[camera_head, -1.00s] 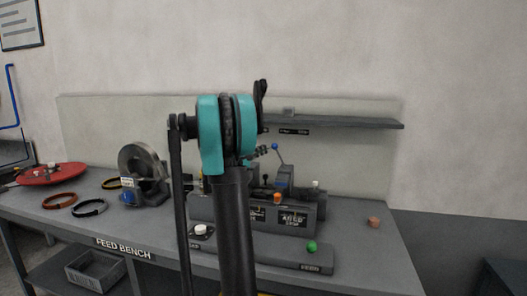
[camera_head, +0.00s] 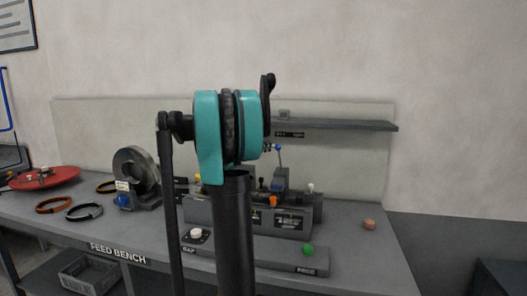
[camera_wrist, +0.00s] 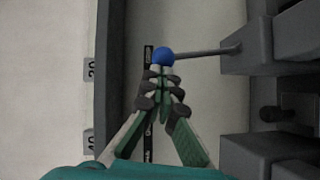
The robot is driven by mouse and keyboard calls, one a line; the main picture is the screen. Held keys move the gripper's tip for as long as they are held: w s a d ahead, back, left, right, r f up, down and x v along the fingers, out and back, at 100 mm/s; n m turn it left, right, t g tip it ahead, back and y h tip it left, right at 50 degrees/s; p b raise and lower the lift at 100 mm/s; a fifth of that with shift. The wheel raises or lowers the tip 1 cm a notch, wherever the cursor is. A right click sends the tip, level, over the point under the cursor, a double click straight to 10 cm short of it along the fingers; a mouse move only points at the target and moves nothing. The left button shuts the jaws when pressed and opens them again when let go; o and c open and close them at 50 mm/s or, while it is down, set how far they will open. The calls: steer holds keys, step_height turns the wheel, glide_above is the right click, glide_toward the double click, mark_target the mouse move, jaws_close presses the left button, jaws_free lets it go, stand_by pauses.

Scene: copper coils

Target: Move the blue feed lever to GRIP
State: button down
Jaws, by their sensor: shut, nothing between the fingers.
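The blue feed lever, a blue ball knob (camera_head: 278,147) on a thin rod, stands nearly upright on the grey feed machine (camera_head: 290,222) in the head view. In the wrist view its blue knob (camera_wrist: 163,56) is right at my fingertips, and its rod runs right to a grey block. My gripper (camera_wrist: 162,72) is shut with nothing between its fingers. The tips are against or very close to the knob; I cannot tell whether they touch. In the head view my arm hides most of the gripper. The GRIP mark cannot be read.
An orange knob (camera_head: 274,200), a white-topped post (camera_head: 310,187) and a green button (camera_head: 308,250) are on or near the machine. A shelf (camera_head: 340,124) runs behind it. Coils (camera_head: 84,212) and a round clamp unit (camera_head: 137,175) are at left. The bench's right end is mostly clear.

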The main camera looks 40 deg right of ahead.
steer(key=s+d+m+t+y, duration=0.1)
steer(key=s+d+m+y, duration=0.2)
steer(key=s+d+m, duration=0.1)
steer(key=shift+s+d+r, duration=0.4)
steer(key=shift+s+d, duration=0.2)
steer(key=shift+s, duration=0.45)
